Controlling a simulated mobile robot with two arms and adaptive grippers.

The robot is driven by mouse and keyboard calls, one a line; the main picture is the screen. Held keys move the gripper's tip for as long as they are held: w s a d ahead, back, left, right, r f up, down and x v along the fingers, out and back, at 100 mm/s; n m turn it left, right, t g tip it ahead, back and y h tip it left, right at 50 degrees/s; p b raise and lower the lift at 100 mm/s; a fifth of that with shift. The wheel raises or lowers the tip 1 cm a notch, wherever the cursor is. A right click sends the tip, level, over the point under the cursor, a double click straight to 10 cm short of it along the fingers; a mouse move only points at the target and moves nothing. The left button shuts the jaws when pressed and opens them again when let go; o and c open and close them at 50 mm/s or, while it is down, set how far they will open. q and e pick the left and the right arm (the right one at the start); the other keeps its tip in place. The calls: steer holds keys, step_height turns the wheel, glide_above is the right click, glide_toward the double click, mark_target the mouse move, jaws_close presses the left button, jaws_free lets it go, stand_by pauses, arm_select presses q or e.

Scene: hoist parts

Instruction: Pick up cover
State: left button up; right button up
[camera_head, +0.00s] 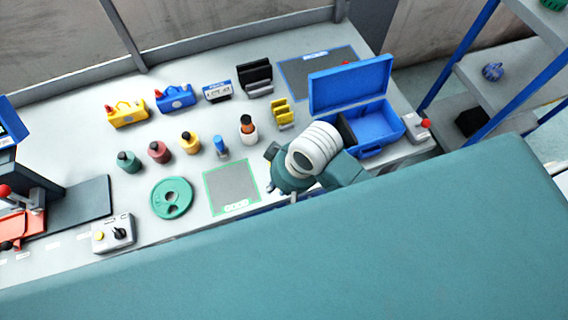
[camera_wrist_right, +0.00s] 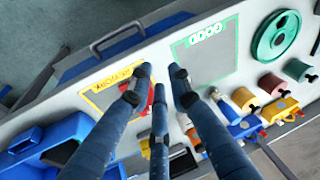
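A round green disc with cut-outs (camera_head: 171,211), which looks like a cover, lies flat on the bench left of the green-framed mat. It also shows at the top right of the right wrist view (camera_wrist_right: 259,44). My right gripper (camera_head: 275,188) is over the bench, right of the green-framed mat and well apart from the disc. In the right wrist view its three dark fingers (camera_wrist_right: 158,80) are spread apart, with nothing visibly gripped. A red part (camera_wrist_right: 150,99) shows behind the fingers, partly hidden by them; I cannot tell its shape. My left gripper is not in view.
The green-framed mat (camera_head: 231,185) is empty. A grey control box (camera_head: 113,234) stands in front of the disc. Several capped bottles stand behind it, including a red one (camera_head: 159,152). An open blue toolbox (camera_head: 375,126) is at the right. The yellow-framed mat (camera_wrist_right: 100,97) is beside the fingers.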

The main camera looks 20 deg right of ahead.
steer(key=w+d+r+m+g+h, duration=0.1)
steer(key=w+d+r+h, duration=0.1)
steer(key=w, duration=0.3)
steer(key=w+d+r+m+g+h, duration=0.1)
steer(key=w+m+h, duration=0.1)
steer(key=w, duration=0.3)
steer(key=f, duration=0.2)
steer(key=d+f+p, duration=0.1)
steer(key=f, duration=0.1)
steer(key=shift+s+f, duration=0.15)
steer(key=shift+f, duration=0.2)
steer(key=shift+d+f+p, duration=0.15)
steer(key=shift+f+p, duration=0.15)
steer(key=shift+p, duration=0.15)
steer(key=f, duration=0.1)
steer(key=f+p, duration=0.1)
steer(key=f, duration=0.1)
steer(key=shift+d+f, duration=0.25)
steer(key=shift+d, duration=0.1)
steer(key=shift+d+f, duration=0.1)
steer(key=shift+f, duration=0.4)
jaws_close()
